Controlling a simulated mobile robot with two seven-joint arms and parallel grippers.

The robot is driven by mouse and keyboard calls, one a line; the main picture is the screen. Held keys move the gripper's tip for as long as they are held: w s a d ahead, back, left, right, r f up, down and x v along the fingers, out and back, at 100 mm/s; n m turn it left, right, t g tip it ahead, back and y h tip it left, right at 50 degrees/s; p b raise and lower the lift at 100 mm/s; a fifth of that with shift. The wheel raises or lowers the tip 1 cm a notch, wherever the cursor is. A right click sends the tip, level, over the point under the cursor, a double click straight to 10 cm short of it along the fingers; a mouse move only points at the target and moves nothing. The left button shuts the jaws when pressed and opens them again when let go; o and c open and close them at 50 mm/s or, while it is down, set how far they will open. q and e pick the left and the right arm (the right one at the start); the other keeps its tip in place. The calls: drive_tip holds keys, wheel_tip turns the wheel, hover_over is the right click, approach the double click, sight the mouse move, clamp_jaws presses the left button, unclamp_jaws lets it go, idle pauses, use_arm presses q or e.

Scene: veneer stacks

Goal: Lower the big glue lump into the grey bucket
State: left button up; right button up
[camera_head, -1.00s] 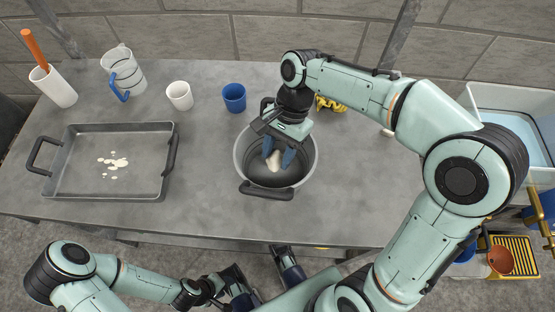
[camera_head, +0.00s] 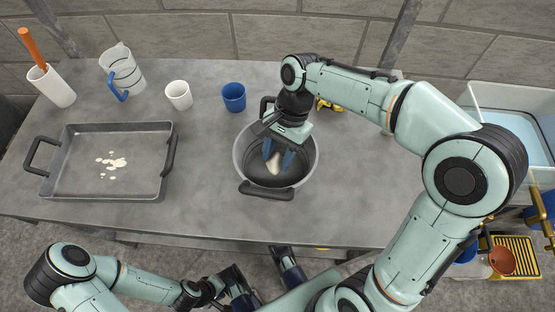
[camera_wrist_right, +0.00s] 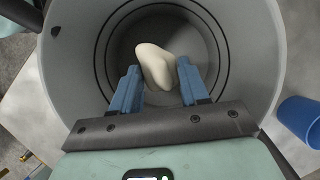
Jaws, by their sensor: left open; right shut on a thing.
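The big glue lump (camera_head: 273,164) is cream-coloured and smooth. My right gripper (camera_head: 280,158) is shut on it and points down into the grey bucket (camera_head: 247,181). In the right wrist view the lump (camera_wrist_right: 153,66) sits between the blue fingertips (camera_wrist_right: 160,85), inside the bucket's wall (camera_wrist_right: 68,75). The lump is below rim level; whether it touches the bottom I cannot tell. My left gripper (camera_head: 264,279) is open and empty, low in the view near the table's front edge.
A metal tray (camera_head: 60,175) with cream splashes lies left of the bucket. A blue cup (camera_head: 234,98), a white cup (camera_head: 179,96), a clear jug (camera_head: 122,70) and a white holder (camera_head: 52,88) stand behind. The yellow thing (camera_head: 331,105) is partly hidden by my right arm.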

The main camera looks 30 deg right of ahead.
use_arm(q)
drive_tip(key=shift+f, duration=0.3)
use_arm(e)
drive_tip(key=shift+f, duration=0.55)
drive_tip(key=o, duration=1.2)
drive_tip(key=shift+c, duration=0.2)
drive_tip(key=shift+w+r, duration=0.1)
drive_tip(key=shift+r, duration=0.2)
use_arm(q)
drive_tip(key=r+p, duration=0.3)
drive_tip(key=shift+s+r, duration=0.3)
drive_tip(key=shift+s, duration=0.1)
use_arm(e)
drive_tip(key=v, duration=1.2)
drive_tip(key=shift+d+r, duration=0.3)
